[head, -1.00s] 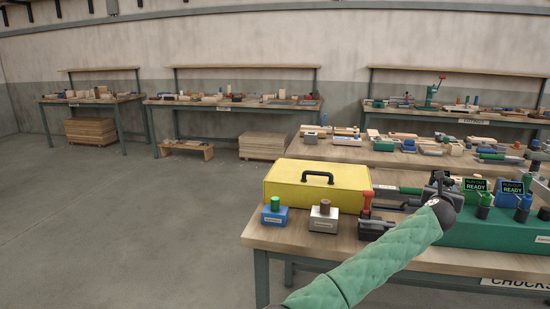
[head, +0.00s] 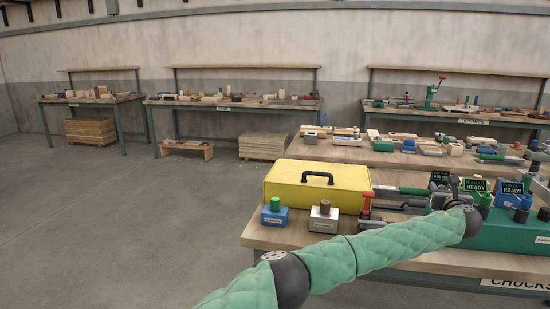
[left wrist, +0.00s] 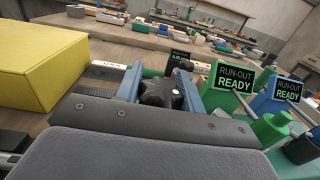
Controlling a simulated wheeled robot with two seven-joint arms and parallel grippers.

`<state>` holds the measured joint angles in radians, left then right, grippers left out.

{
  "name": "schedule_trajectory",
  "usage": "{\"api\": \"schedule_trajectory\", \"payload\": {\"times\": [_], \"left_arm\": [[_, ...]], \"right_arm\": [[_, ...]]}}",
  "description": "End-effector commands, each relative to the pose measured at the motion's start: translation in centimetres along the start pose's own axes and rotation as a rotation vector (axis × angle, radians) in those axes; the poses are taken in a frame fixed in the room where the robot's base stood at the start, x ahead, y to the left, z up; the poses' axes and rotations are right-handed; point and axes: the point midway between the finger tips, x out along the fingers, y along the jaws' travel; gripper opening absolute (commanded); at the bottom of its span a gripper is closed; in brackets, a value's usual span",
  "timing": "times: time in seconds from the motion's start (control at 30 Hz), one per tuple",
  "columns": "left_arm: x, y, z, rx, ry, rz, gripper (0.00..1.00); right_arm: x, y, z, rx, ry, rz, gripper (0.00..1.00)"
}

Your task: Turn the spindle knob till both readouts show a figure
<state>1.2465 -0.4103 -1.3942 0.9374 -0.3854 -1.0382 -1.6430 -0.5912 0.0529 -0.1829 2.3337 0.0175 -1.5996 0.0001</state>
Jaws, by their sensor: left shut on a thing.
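My left gripper (head: 446,189) is at the green spindle unit at the right end of the near bench. In the left wrist view its blue fingers are shut on the black lobed knob (left wrist: 158,92), one on each side. Two dark readouts, one on a green stand (left wrist: 233,78) and one on a blue stand (left wrist: 288,90), both read "RUN-OUT READY". They also show in the head view, green (head: 477,186) and blue (head: 510,188). A smaller dark display (left wrist: 181,60) behind the knob has lettering too small to read surely. My right gripper is out of view.
A yellow case (head: 318,184) with a black handle stands left of the unit. A blue block (head: 275,216), a grey block (head: 323,220) and a red-topped tool (head: 367,205) stand near the front edge. Another cluttered bench (head: 390,158) lies behind.

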Motion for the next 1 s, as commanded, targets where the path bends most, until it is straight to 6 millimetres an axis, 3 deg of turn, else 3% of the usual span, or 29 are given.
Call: {"api": "schedule_trajectory", "payload": {"times": [0.03, 0.17, 0.47, 0.8, 1.0], "left_arm": [[0.0, 0.0, -0.1, 0.000, 0.001, 0.000, 0.45], [0.0, 0.0, -0.1, 0.000, 0.001, -0.001, 0.68], [0.0, 0.0, 0.3, 0.000, 0.000, -0.001, 0.68], [0.0, 0.0, 5.1, 0.000, 0.000, -0.001, 0.68], [0.0, 0.0, 5.0, 0.001, 0.001, -0.001, 0.68]], "right_arm": [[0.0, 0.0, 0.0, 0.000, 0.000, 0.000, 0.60], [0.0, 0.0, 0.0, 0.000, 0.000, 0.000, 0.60], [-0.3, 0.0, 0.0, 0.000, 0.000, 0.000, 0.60], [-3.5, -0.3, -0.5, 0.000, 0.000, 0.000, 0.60], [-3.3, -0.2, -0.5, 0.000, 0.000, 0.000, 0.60]]}}
